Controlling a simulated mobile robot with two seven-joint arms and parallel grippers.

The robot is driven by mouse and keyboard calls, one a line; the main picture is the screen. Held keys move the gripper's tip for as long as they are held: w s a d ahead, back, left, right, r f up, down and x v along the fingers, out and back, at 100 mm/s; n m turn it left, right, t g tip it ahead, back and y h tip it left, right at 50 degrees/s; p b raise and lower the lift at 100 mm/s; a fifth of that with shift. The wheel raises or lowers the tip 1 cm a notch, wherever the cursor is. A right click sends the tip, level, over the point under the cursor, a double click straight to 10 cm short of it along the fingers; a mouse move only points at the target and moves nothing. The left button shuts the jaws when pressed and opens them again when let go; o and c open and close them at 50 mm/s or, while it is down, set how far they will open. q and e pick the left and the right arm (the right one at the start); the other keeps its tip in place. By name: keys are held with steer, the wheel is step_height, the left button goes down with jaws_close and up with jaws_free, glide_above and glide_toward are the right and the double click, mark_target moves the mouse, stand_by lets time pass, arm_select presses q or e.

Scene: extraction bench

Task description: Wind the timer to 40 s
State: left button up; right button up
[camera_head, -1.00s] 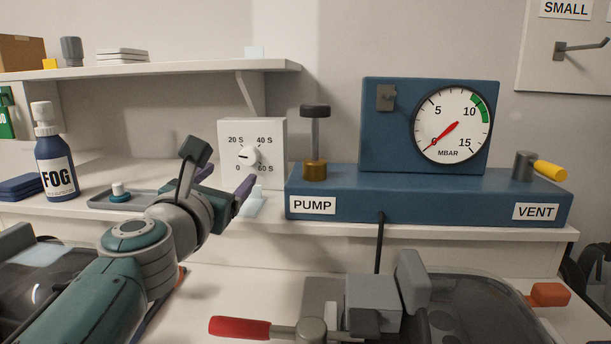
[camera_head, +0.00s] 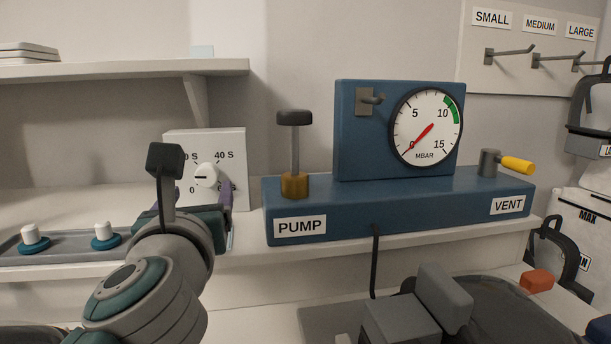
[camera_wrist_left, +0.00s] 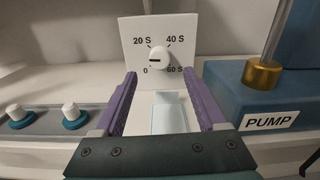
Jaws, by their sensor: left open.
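The timer (camera_head: 238,181) is a white box on the bench with a round white knob (camera_head: 206,175) and marks 0, 20 S, 40 S and 60 S. In the left wrist view the timer (camera_wrist_left: 133,48) shows face-on, and its knob (camera_wrist_left: 158,60) has a dark line lying level, its left end towards the 0 side. My left gripper (camera_head: 190,200) is in front of the timer and partly covers its face. In the left wrist view its two purple fingers (camera_wrist_left: 164,92) are wide apart, open and empty, with the knob ahead between them, not touched.
Right of the timer stands the blue pump unit (camera_head: 390,209) with a plunger (camera_head: 295,150), gauge (camera_head: 426,127) and yellow vent handle (camera_head: 517,165). Left is a grey tray (camera_head: 68,243) with teal-and-white pieces. A pale translucent piece (camera_wrist_left: 168,113) lies below the timer. A shelf (camera_head: 120,69) hangs above.

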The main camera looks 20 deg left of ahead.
mark_target(206, 177)
arm_select(q)
steer(key=b+x, duration=0.1)
steer(key=x, duration=0.5)
steer(key=shift+w+a, duration=0.1)
steer(key=shift+a, duration=0.05)
steer(key=shift+c, duration=0.2)
jaws_close()
